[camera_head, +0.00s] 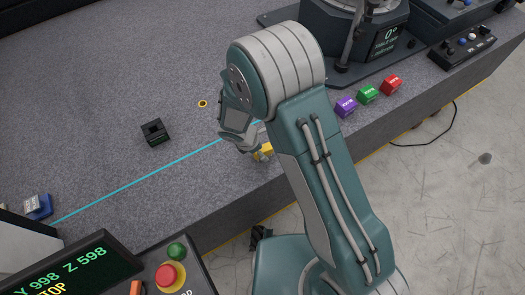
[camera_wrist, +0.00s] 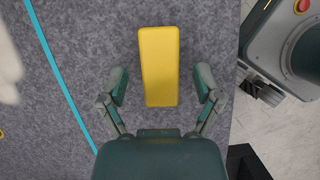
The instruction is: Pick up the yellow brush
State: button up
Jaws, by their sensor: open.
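The yellow brush (camera_wrist: 160,66) shows in the wrist view as a long plain yellow block lying on the grey granite bed (camera_wrist: 80,30). My gripper (camera_wrist: 162,84) is open, with one finger on each side of the brush's lower half and a gap on both sides. I cannot tell how high the fingers are above the bed. In the head view only a small part of the brush (camera_head: 264,151) shows beside my gripper (camera_head: 245,140); my arm hides the rest. No bristles are visible.
Purple (camera_head: 346,106), green (camera_head: 368,93) and red (camera_head: 391,84) blocks stand along the bed's edge. A black square holder (camera_head: 154,132) and a small yellow ring (camera_head: 203,103) lie on the bed left of my arm. A cyan line (camera_head: 140,180) crosses the surface. Bare granite lies at the upper left.

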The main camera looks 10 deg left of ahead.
jog(key=x, duration=0.2)
jog(key=shift+d+f, duration=0.1)
jog(key=shift+f, duration=0.15)
grip_shut()
jog(key=shift+r, duration=0.15)
jog(key=shift+r, duration=0.3)
notch_tip(320, 180, up, 2)
jog(key=shift+w+r, duration=0.1)
jog(key=shift+r, duration=0.05)
jog(key=s+a+r, duration=0.2)
jog(key=s+r, duration=0.8)
jog(key=s, duration=0.4)
jog(key=shift+a, duration=0.1)
